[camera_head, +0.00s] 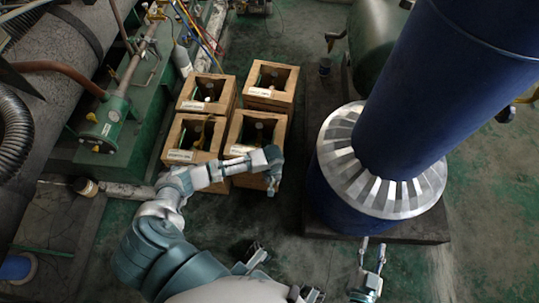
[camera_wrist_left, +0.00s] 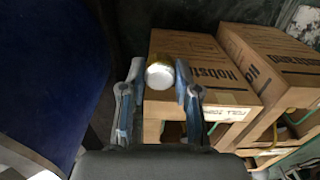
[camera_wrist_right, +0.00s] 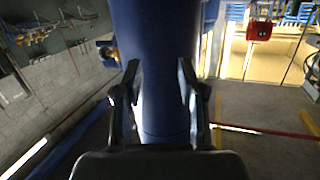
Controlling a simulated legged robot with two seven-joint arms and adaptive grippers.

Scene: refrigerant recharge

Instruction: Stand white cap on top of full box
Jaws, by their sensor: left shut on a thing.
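The white cap (camera_wrist_left: 160,76), a white disc with a gold-coloured rim, is between the fingertips of my left gripper (camera_wrist_left: 158,72). That gripper is shut on it, in front of the cardboard side of a box. This box (camera_wrist_left: 185,55) carries a white label whose first word looks like FULL. In the head view my left gripper (camera_head: 272,182) is at the right side of the front right box (camera_head: 245,128); the cap is hidden there. My right gripper (camera_head: 370,268) is open and empty, near the bottom edge; its fingers are apart in the right wrist view (camera_wrist_right: 158,85).
Several open-topped boxes stand together, including a back right one (camera_head: 272,82) and a front left one (camera_head: 190,130). A large blue tank (camera_head: 430,90) with a silver collar stands right. Green machinery (camera_head: 108,125) is at left. Floor is clear between boxes and tank.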

